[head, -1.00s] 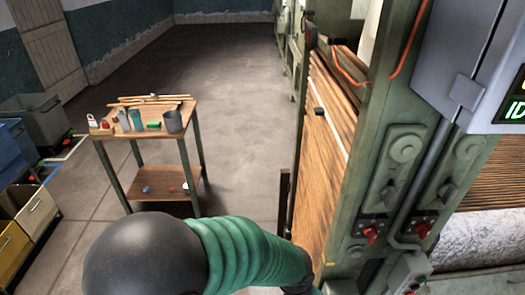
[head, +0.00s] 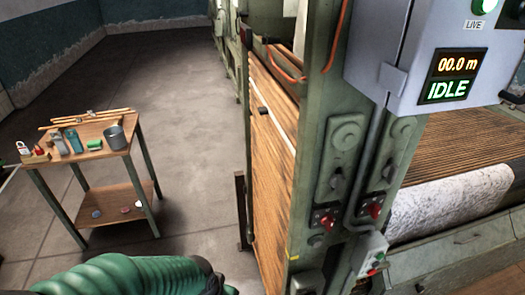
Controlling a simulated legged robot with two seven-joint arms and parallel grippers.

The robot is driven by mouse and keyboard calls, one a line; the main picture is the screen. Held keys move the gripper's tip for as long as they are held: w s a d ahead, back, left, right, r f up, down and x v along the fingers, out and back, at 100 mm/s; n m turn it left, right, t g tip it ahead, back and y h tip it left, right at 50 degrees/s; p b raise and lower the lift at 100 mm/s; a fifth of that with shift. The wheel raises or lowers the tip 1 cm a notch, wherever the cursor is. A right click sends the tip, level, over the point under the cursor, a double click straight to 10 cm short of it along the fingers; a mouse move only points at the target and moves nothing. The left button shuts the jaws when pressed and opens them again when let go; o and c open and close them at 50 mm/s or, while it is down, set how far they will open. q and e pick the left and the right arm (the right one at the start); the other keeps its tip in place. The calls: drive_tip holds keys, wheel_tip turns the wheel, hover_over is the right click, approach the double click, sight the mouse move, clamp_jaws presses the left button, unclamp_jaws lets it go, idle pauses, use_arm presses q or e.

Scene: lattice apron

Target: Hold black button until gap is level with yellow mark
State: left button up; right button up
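The yellow mark (head: 292,257) is a small stripe low on the green machine post, beside the wooden slatted apron (head: 272,175). A pale slat crosses the apron's upper part, with a small black piece (head: 263,111) at its edge; I cannot tell which opening is the gap. A small grey control box (head: 371,252) on the post carries a green and a red button; I cannot make out a black button on it. My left arm's green sleeve enters along the bottom left, ending in a dark part. Neither gripper's fingertips show.
A grey display box (head: 400,65) reads 00.0 m and IDLE. Red switches (head: 322,220) sit on the posts. White fleecy material (head: 450,205) lies at right. A wooden table (head: 92,140) with tools stands at left; the floor between it and the machine is clear.

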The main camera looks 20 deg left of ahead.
clamp_jaws()
idle(1.4)
